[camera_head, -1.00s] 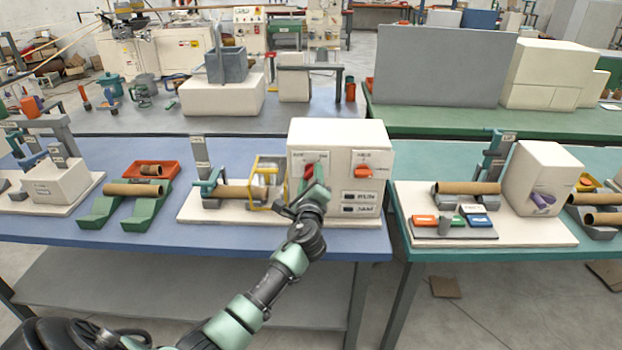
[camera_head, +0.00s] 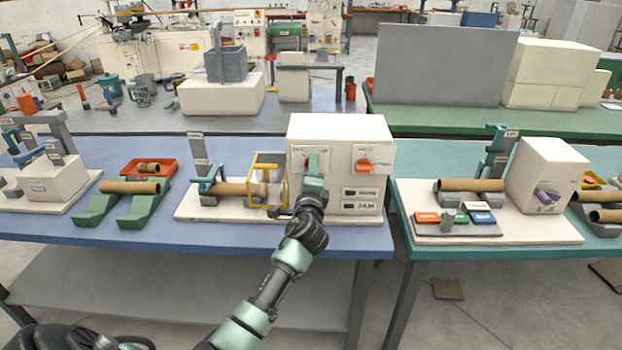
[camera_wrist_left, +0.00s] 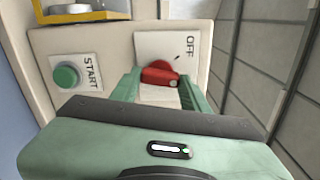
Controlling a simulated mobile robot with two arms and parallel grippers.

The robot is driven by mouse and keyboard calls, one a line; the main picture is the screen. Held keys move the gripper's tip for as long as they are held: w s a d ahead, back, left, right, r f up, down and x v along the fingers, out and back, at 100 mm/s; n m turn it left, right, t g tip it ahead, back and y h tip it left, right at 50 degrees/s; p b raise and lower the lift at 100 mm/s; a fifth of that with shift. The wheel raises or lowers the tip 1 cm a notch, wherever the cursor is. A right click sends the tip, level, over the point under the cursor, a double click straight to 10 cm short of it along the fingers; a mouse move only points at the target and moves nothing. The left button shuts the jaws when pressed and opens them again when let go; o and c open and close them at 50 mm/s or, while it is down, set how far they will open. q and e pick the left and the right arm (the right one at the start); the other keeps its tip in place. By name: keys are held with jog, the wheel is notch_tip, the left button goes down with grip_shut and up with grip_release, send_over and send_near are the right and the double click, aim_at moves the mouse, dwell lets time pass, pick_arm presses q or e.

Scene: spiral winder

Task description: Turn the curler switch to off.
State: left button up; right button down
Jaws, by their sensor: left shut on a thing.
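The curler switch is a red knob (camera_wrist_left: 160,77) on a white plate marked OFF, seen in the left wrist view. In the head view my left gripper (camera_head: 314,168) is at the left plate of the white control box (camera_head: 338,131) and hides the knob. My right gripper is not in view.
A green START button (camera_wrist_left: 65,77) is beside the switch in the left wrist view. An orange knob (camera_head: 363,166) is on the right plate of the same box. A yellow frame (camera_head: 257,180) and cardboard tube (camera_head: 233,188) stand just left of the box.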

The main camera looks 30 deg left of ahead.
pick_arm(q)
jog(key=shift+f+n+b, duration=0.15)
jog(key=shift+n+b, duration=1.9)
jog(key=shift+n, duration=3.05)
jog(key=o, duration=1.4)
jog(key=shift+c, duration=0.2)
jog(key=shift+s+d, duration=0.1)
jog(key=v, duration=0.7)
jog(key=shift+s+b, duration=0.3)
jog(key=shift+b, duration=0.1)
